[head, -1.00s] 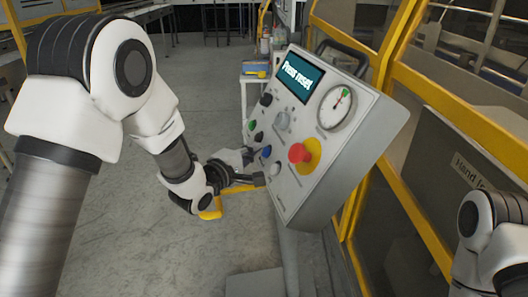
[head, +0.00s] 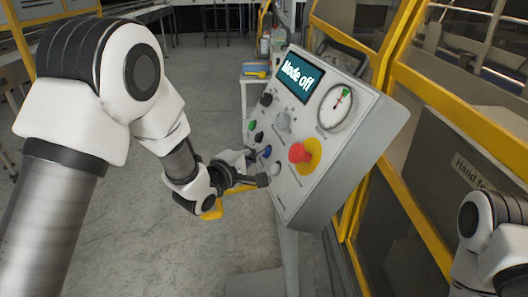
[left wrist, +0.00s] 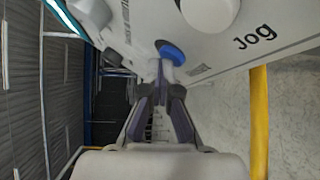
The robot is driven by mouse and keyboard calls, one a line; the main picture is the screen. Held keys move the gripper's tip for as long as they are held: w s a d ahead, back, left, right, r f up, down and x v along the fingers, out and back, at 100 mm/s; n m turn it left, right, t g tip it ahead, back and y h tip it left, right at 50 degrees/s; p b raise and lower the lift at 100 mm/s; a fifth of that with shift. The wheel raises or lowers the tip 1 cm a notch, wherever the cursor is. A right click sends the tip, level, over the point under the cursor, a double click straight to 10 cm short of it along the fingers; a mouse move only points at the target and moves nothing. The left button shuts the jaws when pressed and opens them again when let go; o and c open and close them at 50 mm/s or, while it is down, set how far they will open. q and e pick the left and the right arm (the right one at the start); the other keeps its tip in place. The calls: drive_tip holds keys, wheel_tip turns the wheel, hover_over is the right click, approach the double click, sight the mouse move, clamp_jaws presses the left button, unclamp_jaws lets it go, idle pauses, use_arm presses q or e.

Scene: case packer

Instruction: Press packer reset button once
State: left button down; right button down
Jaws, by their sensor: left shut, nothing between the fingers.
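The grey control panel (head: 318,197) is tilted in the middle of the head view. Its screen (head: 299,76) reads "Mode off". A blue button (head: 267,151) sits low on its left side; it also shows in the left wrist view (left wrist: 172,52), its label not readable. My left gripper (head: 256,159) is shut and empty, its tips close to the blue button. In the left wrist view the fingertips (left wrist: 161,78) are just below the button; I cannot tell whether they touch it. My right gripper is out of view.
A red emergency stop knob (head: 299,153) on a yellow ring sits right of the blue button. A white knob (left wrist: 208,12) is near the label "Jog". Green and black controls are above left. Yellow guard frames (head: 400,190) stand right.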

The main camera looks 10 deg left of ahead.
use_arm(q)
drive_tip(key=shift+s+a+r+p, duration=0.35)
drive_tip(key=shift+a+r, duration=0.1)
drive_tip(key=shift+a, duration=0.15)
drive_tip(key=a, duration=0.1)
drive_tip(key=s+a+r+p, duration=0.2)
drive_tip(key=shift+a+r, duration=0.25)
drive_tip(key=shift+a, duration=0.15)
idle(0.5)
